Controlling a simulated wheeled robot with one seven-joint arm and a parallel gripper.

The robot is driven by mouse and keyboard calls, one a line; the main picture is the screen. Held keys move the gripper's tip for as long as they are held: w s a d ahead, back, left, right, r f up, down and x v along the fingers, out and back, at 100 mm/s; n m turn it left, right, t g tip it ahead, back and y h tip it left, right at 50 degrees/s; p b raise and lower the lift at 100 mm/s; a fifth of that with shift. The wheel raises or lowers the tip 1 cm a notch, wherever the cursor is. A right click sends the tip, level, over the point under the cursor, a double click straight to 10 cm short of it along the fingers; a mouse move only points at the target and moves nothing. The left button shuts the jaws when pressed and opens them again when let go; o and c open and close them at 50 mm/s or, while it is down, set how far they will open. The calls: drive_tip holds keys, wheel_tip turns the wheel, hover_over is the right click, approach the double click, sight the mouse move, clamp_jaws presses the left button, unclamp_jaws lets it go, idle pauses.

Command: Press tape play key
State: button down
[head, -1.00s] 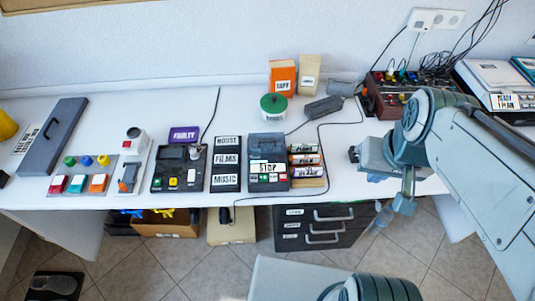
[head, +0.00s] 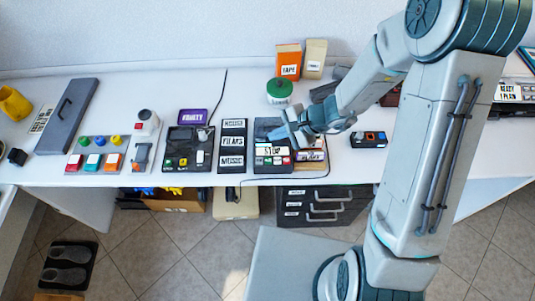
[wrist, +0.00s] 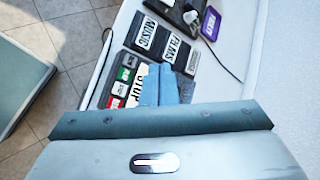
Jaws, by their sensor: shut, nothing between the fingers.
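The tape player is a dark grey deck (head: 258,130) with a white STOP label (head: 272,151) and a row of small keys (head: 273,161) along its front edge, including green, red and white ones. Its green key (wrist: 123,75) also shows in the wrist view; I cannot read the key markings. My gripper (head: 284,132) is shut and empty, over the rear part of the deck behind the keys. In the wrist view the closed fingers (wrist: 160,84) cover part of the deck. I cannot tell whether they touch it.
A black rack with HOUSE, FILMS and MUSIC labels (head: 232,146) stands left of the deck. Labelled tapes (head: 311,156) lie close on its right. A black box (head: 369,139) sits farther right. A green-lidded tub (head: 279,92) and orange carton (head: 289,61) stand behind.

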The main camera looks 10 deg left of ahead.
drive_tip(key=f+m, duration=0.1)
drive_tip(key=a+f, duration=0.1)
drive_tip(key=f, duration=0.1)
drive_tip(key=shift+w+a+f+m, duration=0.1)
drive_tip(key=shift+w+a+m, duration=0.1)
drive_tip(key=shift+m, duration=0.2)
drive_tip(key=b, duration=0.5)
hover_over(268, 161)
drive_tip(key=d, duration=0.1)
wheel_tip(268, 161, down, 7)
drive_tip(key=shift+w+d+f, duration=0.1)
drive_tip(key=shift+f+b, duration=0.8)
drive_tip(key=shift+f, duration=0.1)
idle(1.0)
drive_tip(key=shift+f+b, duration=0.35)
drive_tip(key=shift+b, duration=0.4)
